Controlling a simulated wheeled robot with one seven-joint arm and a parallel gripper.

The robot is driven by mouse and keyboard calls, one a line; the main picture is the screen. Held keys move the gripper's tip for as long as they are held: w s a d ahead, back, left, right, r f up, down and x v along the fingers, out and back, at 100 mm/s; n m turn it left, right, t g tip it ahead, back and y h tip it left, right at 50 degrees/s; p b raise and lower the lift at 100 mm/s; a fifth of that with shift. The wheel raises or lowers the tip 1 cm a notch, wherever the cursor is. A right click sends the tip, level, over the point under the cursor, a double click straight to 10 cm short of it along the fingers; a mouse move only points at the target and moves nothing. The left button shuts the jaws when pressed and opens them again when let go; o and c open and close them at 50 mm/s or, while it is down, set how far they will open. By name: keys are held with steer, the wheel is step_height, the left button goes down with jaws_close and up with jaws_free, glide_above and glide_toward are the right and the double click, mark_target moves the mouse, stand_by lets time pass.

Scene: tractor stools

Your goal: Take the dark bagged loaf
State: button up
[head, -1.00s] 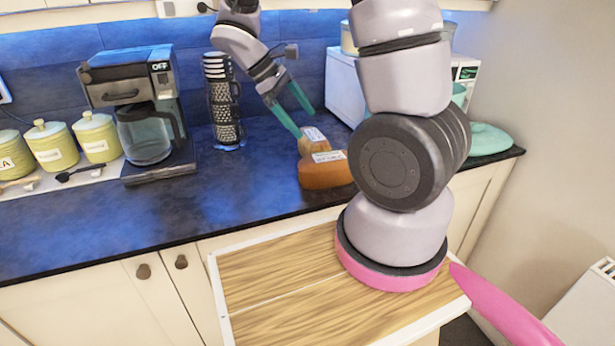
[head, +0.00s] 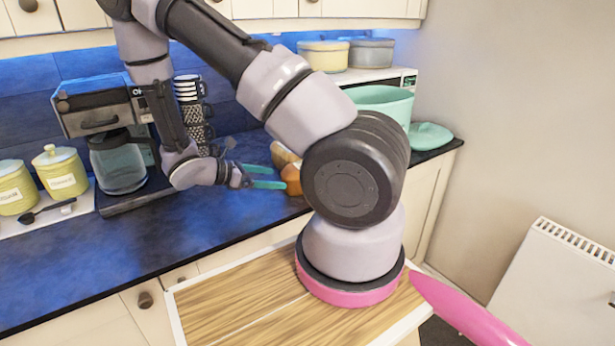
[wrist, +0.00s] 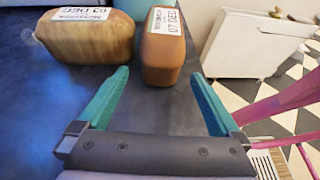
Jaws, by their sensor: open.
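Two bagged loaves lie on the dark worktop. The darker, orange-brown loaf (wrist: 162,55) is on the right in the wrist view, with a white date label on top. In the head view this loaf (head: 292,178) is partly hidden behind my arm. The lighter brown loaf (wrist: 88,38) lies to its left in the wrist view and behind it in the head view (head: 283,155). My gripper (wrist: 160,76) is open with green fingers. The dark loaf's near end appears between the fingertips; I cannot tell whether they touch. My gripper also shows in the head view (head: 277,178).
A coffee maker (head: 110,110) and a stack of patterned cups (head: 192,105) stand behind and left of my arm. Yellow canisters (head: 60,172) are at the far left. A teal bin (head: 383,100) and a teal lid (head: 430,136) are at the right. The worktop's front middle is clear.

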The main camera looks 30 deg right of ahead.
mark_target(282, 177)
steer(key=x, duration=0.4)
steer(key=shift+s+d+r, duration=0.2)
steer(key=shift+d+r, duration=0.05)
steer(key=shift+d, duration=0.05)
steer(key=shift+d+f, duration=0.25)
steer(key=shift+d, duration=0.3)
steer(key=c, duration=1.5)
steer(key=shift+r, duration=0.15)
